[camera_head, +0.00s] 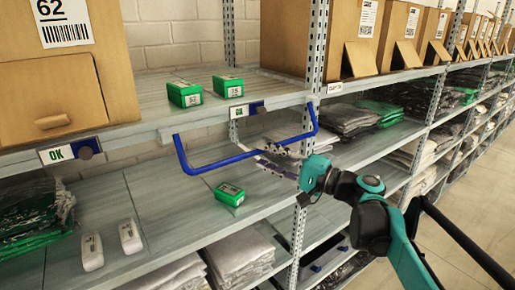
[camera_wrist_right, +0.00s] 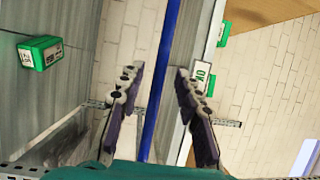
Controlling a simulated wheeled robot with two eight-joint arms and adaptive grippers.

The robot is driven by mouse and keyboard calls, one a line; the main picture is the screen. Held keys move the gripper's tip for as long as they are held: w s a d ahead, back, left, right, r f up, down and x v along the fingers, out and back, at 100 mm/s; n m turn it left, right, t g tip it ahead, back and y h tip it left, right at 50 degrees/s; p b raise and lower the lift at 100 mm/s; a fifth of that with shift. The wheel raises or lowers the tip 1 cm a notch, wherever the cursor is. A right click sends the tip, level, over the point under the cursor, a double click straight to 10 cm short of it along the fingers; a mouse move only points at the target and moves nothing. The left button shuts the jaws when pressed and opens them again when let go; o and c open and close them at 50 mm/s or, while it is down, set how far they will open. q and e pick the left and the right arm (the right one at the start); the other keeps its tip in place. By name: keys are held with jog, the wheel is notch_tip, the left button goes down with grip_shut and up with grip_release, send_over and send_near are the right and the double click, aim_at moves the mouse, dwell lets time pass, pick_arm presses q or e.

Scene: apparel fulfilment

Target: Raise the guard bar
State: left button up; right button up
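The blue guard bar (camera_head: 228,160) is U-shaped. Its ends meet the upper shelf's front edge, and its long crosspiece hangs below that edge, across the front of the lower bay. My right gripper (camera_head: 262,154) reaches in from the right at the bar's right half. In the right wrist view the bar (camera_wrist_right: 163,75) runs between the two parted fingers of this gripper (camera_wrist_right: 157,78), with a visible gap on each side. The gripper is open and not closed on the bar. My left gripper is not in view.
A green box (camera_head: 229,194) lies on the lower shelf behind the bar, with two white devices (camera_head: 130,236) to the left. Two green boxes (camera_head: 185,94) stand on the upper shelf. A perforated upright (camera_head: 314,60) stands close to the bar's right end.

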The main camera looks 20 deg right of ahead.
aim_at(259, 153)
jog(key=shift+p+x, duration=0.35)
jog(key=shift+x, duration=1.6)
jog(key=shift+s, duration=0.1)
grip_shut()
jog(key=shift+r, duration=0.1)
